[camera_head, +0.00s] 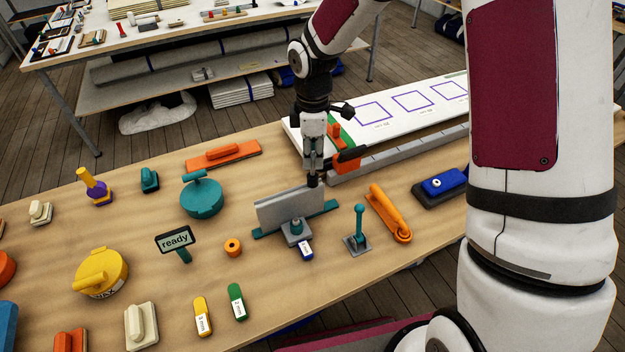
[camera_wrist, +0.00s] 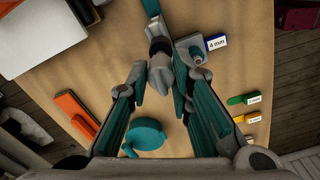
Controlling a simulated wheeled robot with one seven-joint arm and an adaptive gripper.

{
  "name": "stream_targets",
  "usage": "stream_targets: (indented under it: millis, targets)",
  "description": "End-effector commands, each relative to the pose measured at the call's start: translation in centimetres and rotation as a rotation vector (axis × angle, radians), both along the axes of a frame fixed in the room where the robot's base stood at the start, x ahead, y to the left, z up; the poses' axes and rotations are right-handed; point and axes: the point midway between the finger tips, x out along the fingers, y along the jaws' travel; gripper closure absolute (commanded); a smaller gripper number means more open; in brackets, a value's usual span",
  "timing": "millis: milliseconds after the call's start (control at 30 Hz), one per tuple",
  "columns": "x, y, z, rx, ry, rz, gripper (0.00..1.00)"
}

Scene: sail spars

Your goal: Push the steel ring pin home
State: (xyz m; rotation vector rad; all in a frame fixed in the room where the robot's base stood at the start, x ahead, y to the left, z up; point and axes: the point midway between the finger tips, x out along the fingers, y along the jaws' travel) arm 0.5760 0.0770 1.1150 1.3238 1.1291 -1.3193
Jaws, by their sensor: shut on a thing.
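My gripper (camera_head: 314,170) points down at the right end of an upright grey plate (camera_head: 285,208) on a teal base strip (camera_head: 262,233). In the wrist view its teal fingers (camera_wrist: 161,80) are shut on a small grey piece with a dark end (camera_wrist: 160,47). I cannot tell whether this piece is the steel ring pin; the fingers hide part of it. A grey block (camera_head: 296,232) with a round knob stands at the plate's front; it also shows in the wrist view (camera_wrist: 196,50). A blue "4 mm" tag (camera_head: 306,249) lies beside the block.
A teal lever (camera_head: 359,230) and an orange clamp-like handle (camera_head: 390,213) stand to the right. An orange-and-black tool (camera_head: 346,160) is close behind my gripper. A "ready" sign (camera_head: 176,240), orange ring (camera_head: 233,247) and teal round lid (camera_head: 201,198) stand left. Bare wood lies between them.

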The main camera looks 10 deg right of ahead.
Motion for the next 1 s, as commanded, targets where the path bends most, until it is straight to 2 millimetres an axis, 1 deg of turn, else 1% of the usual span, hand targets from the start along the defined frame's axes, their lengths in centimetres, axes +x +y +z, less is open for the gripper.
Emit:
stream_targets:
  millis: [1000]
  targets:
    - [0.0, 0.0, -2.8, -0.001, 0.001, 0.001, 1.0]
